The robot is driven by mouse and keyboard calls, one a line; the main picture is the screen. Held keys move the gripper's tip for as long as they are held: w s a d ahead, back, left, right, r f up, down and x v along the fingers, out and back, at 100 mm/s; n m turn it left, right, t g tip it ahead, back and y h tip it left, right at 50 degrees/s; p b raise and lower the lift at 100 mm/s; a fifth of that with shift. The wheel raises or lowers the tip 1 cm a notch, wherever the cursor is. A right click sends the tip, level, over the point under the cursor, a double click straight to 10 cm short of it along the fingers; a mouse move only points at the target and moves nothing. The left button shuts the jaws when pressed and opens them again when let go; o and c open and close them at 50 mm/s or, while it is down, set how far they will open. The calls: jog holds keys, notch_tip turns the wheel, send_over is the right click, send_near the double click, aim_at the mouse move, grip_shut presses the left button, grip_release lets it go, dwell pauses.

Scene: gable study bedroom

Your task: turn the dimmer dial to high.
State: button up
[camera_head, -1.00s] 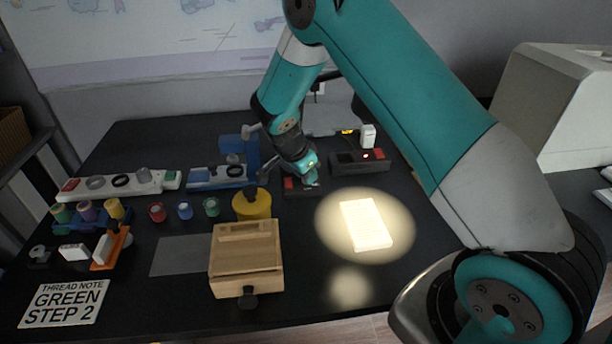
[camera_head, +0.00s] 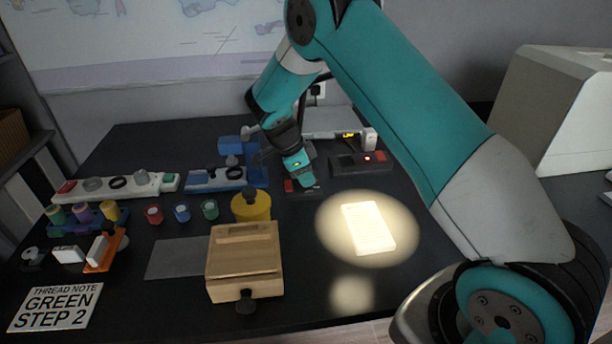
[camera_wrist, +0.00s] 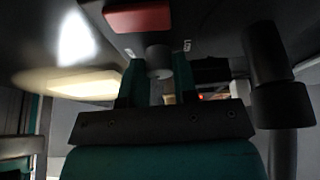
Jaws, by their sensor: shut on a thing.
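The dimmer unit is a small dark base with a red block (camera_head: 289,186) at its left end, on the black desk in the head view. My gripper (camera_head: 309,187) points down at this base and hides most of its top. In the wrist view, a round grey dial (camera_wrist: 158,60) stands between the two fingers of my gripper (camera_wrist: 158,78), which is shut on it. Small pale marks (camera_wrist: 187,45) lie on the dark face beside the dial, and the red block (camera_wrist: 137,17) is above it. I cannot read the dial's setting.
A lit white pad (camera_head: 368,228) lies in a bright light circle to the right. A wooden box (camera_head: 245,262) and a yellow pot (camera_head: 251,207) stand to the left. A dark unit with a red light (camera_head: 361,163) is behind right. A blue device (camera_head: 257,165) is close on the left.

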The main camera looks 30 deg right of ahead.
dwell(0.3)
jog(key=o, duration=0.9)
jog(key=p+v, duration=0.1)
jog(key=v, duration=1.6)
jog(key=shift+s+r, duration=0.1)
jog(key=shift+r, duration=0.15)
